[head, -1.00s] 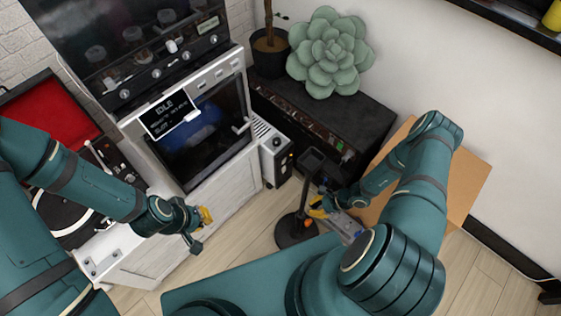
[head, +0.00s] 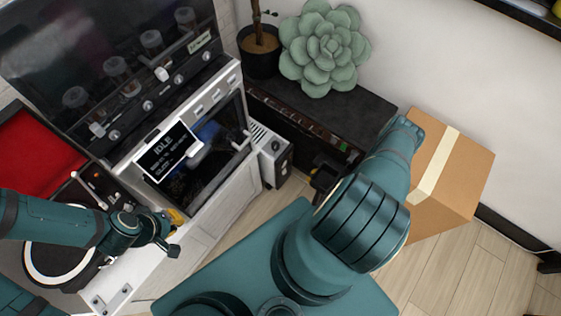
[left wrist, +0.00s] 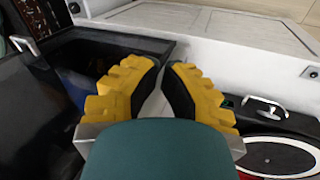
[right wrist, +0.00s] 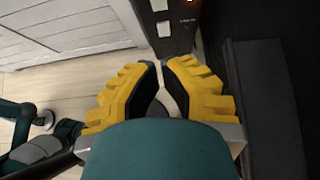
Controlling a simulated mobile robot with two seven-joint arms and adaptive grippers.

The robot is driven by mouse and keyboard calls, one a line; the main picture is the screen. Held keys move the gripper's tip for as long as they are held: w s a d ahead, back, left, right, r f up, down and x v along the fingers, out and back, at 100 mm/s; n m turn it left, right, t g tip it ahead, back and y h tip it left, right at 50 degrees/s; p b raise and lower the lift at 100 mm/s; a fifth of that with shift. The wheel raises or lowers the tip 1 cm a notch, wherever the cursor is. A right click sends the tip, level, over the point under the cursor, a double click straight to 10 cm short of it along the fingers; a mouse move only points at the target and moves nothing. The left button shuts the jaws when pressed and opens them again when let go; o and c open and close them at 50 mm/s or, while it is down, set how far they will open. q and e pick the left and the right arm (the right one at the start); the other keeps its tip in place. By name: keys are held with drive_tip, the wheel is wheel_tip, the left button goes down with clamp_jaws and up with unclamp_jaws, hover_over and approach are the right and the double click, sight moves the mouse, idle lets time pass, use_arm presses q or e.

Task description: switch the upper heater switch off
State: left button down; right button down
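The heater (head: 268,150) is a small pale unit with a dark front panel, standing on the floor beside the white cabinet. In the right wrist view its dark panel (right wrist: 143,12) shows two pale switches, one (right wrist: 159,5) at the frame's top edge and another (right wrist: 163,29) just below. I cannot tell their positions.
An oven with a display reading IDLE (head: 165,150) stands left of the heater. A dark bench (head: 310,110) is behind it, with a succulent (head: 325,48) above. A cardboard box (head: 455,170) is at right. Floor (head: 235,222) shows in front of the cabinet.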

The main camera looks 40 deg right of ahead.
drive_tip(key=shift+s, duration=0.1)
drive_tip(key=b, duration=0.4)
approach(285, 164)
drive_tip(key=s+f+x, duration=0.1)
drive_tip(key=x, duration=0.6)
drive_tip(key=shift+w+f, duration=0.3)
drive_tip(key=shift+f, duration=0.05)
drive_tip(key=shift+w+a+r+g+p, duration=0.15)
drive_tip(key=shift+w+g+p, duration=0.35)
drive_tip(key=shift+p, duration=0.35)
drive_tip(key=shift+r, duration=0.1)
